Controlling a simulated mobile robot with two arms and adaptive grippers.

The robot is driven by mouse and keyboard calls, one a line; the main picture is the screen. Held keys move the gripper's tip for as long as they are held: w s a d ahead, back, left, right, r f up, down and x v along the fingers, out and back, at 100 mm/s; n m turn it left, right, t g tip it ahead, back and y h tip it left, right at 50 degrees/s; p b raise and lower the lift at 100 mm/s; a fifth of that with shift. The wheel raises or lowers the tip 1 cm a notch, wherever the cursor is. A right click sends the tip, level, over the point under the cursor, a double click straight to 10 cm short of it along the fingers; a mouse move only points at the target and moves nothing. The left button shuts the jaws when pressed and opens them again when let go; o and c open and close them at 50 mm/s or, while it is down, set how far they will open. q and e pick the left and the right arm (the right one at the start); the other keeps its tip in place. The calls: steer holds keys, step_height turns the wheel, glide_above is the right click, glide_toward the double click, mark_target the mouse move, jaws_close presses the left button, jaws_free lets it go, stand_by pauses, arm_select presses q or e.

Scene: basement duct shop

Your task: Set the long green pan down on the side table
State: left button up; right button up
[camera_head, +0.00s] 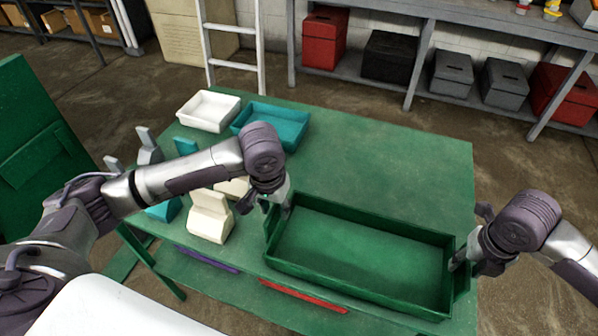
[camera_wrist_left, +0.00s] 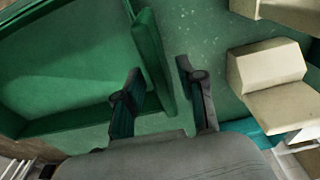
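The long green pan (camera_head: 350,262), an open rectangular tray, lies level over the front right part of a green table (camera_head: 400,165). Whether its underside touches the tabletop cannot be told. My left gripper (camera_head: 277,203) is at the pan's left end. In the left wrist view its fingers (camera_wrist_left: 162,98) are apart, on either side of the pan's end plate (camera_wrist_left: 152,55), with a gap to the right finger. My right gripper (camera_head: 462,262) is at the pan's right end; its fingertips are too hidden to tell their opening.
A white bin (camera_head: 208,111) and a teal bin (camera_head: 285,122) sit at the table's back left. Cream holders (camera_head: 209,216) stand left of the pan. A ladder (camera_head: 233,62) and a shelf with boxes (camera_head: 389,57) are behind. The table's back right is clear.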

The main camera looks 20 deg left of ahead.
steer(key=shift+r, duration=0.25)
arm_select(q)
step_height(320, 180, up, 12)
steer(key=s, duration=0.1)
steer(key=shift+s, duration=0.2)
arm_select(e)
step_height(320, 180, up, 12)
steer(key=s, duration=0.1)
steer(key=shift+s+f, duration=0.2)
steer(key=shift+f, duration=0.05)
arm_select(q)
steer(key=shift+f, duration=0.1)
arm_select(e)
steer(key=shift+f, duration=0.1)
